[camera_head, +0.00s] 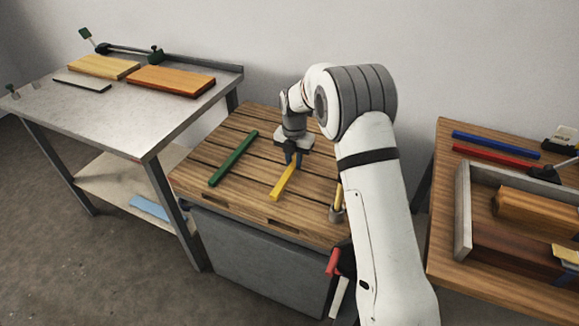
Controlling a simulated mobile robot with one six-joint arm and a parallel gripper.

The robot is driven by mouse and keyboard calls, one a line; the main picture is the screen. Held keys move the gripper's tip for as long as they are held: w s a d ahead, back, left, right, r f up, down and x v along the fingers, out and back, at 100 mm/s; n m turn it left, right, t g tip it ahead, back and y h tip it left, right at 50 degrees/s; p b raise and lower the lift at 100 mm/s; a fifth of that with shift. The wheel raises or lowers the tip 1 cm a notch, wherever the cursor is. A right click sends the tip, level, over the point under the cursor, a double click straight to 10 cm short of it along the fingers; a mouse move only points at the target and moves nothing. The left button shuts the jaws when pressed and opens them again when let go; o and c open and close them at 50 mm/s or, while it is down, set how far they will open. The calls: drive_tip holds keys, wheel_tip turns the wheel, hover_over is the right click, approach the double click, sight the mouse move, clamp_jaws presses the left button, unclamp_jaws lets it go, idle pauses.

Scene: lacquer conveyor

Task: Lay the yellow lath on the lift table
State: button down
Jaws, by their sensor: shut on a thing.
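The yellow lath (282,184) is a short bar at the middle of the slatted wooden top (222,177), which sits on a grey box-like base and appears to be the lift table. My gripper (293,160) points down over this top and is shut on the far end of the yellow lath. The lath's near end points toward the front edge. It lies on or just above the slats; I cannot tell which. My gripper hides its far end.
A green lath (233,158) lies left of the yellow one. A metal bench (120,117) holding boards is at left. A wooden table (440,203) at right holds a blue lath (495,144), a red lath (493,156) and a tray.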

sight(293, 163)
drive_tip(key=shift+s+a+f, duration=0.1)
drive_tip(key=shift+f, duration=1.75)
drive_tip(key=shift+f, duration=0.2)
drive_tip(key=c, duration=1.3)
unclamp_jaws()
drive_tip(key=shift+r, duration=0.1)
